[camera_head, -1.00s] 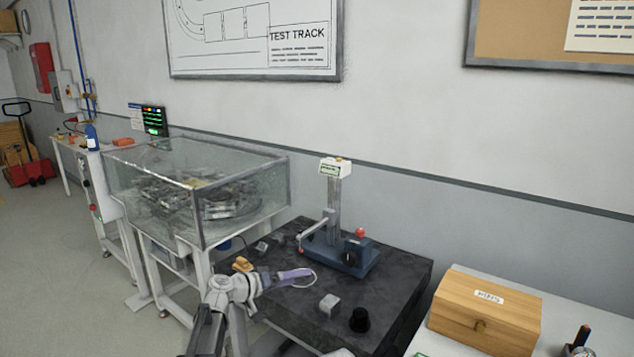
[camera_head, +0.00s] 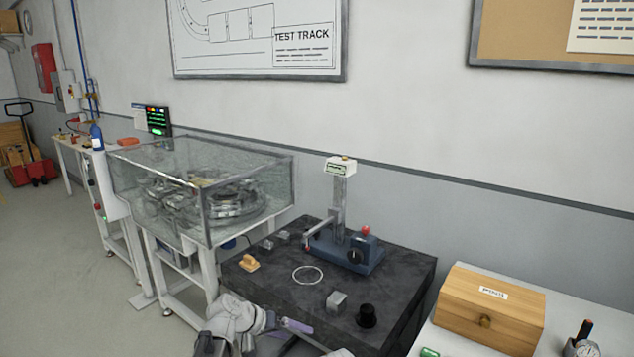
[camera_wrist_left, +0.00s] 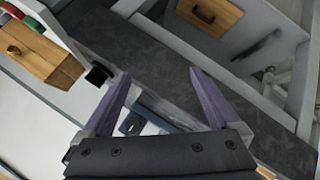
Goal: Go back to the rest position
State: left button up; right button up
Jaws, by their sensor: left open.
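My left gripper (camera_head: 297,327) has purple fingers and is low in the head view, at the near edge of the dark stone table (camera_head: 395,275). The left wrist view also shows its two purple fingers (camera_wrist_left: 158,75), spread apart with nothing between them. A thin white ring outline (camera_head: 294,276) shows on the table top, and the gripper is apart from it, nearer to me. I cannot tell whether it is a loose ring or a marking. My right gripper cannot be made out in the head view.
A blue gauge stand (camera_head: 338,205) stands at the table's back. A grey block (camera_head: 337,302), a black knob-shaped piece (camera_head: 367,317) and a yellowish piece (camera_head: 249,263) lie on the table. A glass-walled tank (camera_head: 250,200) stands left, a wooden box (camera_head: 470,320) right.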

pick_arm(q)
jog(key=s+a+f+n+g+y, duration=0.1)
jog(key=s+a+f+y, duration=0.15)
jog(key=s, duration=0.35)
jog(key=s+a+f+g+y, duration=0.2)
jog(key=s+a+y, duration=0.15)
jog(key=s, duration=0.25)
jog(key=s+a+f+n+g+y, duration=0.1)
jog(key=s+a+f+y, duration=0.1)
jog(key=s+a, duration=0.35)
jog(key=s+d+r+m+p, duration=0.2)
jog(key=s+d+r+p, duration=0.1)
jog(key=d, duration=0.3)
jog(key=s+d+r+m+g+y+p, duration=0.1)
jog(key=s+d+r+m+p, duration=0.1)
jog(key=d, duration=0.4)
notch_tip(320, 180, up, 2)
jog(key=s+p, duration=0.1)
jog(key=p, duration=0.1)
jog(key=shift+p, duration=0.35)
